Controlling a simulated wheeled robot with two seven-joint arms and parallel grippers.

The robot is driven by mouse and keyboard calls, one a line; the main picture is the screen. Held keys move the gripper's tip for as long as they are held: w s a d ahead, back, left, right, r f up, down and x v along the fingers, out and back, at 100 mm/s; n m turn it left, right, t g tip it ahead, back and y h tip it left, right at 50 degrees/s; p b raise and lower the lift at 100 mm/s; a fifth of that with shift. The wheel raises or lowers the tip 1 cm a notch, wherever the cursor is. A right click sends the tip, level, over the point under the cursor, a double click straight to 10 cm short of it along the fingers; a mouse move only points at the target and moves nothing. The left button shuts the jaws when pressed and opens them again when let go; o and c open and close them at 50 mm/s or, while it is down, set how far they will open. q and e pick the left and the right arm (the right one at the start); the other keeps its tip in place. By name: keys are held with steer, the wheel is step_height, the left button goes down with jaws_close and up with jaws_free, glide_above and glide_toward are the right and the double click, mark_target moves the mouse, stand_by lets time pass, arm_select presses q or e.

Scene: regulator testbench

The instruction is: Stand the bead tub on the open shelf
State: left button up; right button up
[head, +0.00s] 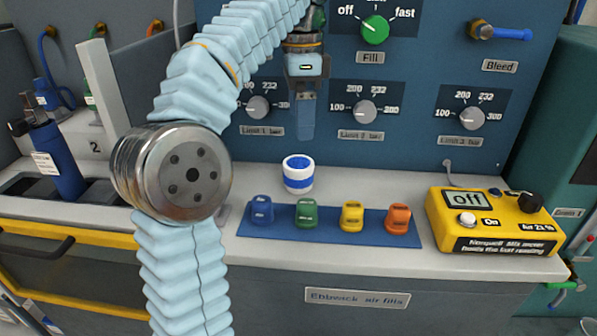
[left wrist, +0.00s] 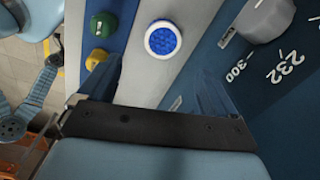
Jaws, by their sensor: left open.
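The bead tub (head: 298,174), a small white cup with a blue band and blue beads inside, stands upright on the bench ledge behind the blue mat. In the left wrist view the bead tub (left wrist: 163,39) shows from above, beyond the fingertips and roughly between them. My left gripper (head: 305,135) points down above the tub, apart from it, in front of the blue panel. It is open and empty; its two spread fingers show in the left wrist view (left wrist: 160,78). My right gripper is not in view. I cannot make out an open shelf in either view.
A blue mat (head: 333,236) holds several coloured caps in front of the tub. A yellow meter (head: 493,221) stands at the right. The panel (head: 420,70) with knobs rises close behind. A blue bottle (head: 58,160) stands at the left; a teal cabinet (head: 572,120) is at the far right.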

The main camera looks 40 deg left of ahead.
mark_target(299, 162)
arm_select(q)
step_height(299, 162, down, 2)
steer(key=shift+f+b, duration=0.25)
steer(key=shift+b, duration=0.35)
step_height(299, 162, down, 5)
steer(key=shift+r+b, duration=0.1)
steer(key=shift+b, duration=0.9)
steer(key=f, duration=0.2)
steer(key=f+b, duration=0.1)
steer(key=f, duration=0.2)
steer(key=shift+a+f+b, duration=0.25)
steer(key=shift+f+b, duration=0.1)
steer(key=shift+f, duration=0.05)
steer(key=shift+r, duration=0.1)
steer(key=c, duration=1.2)
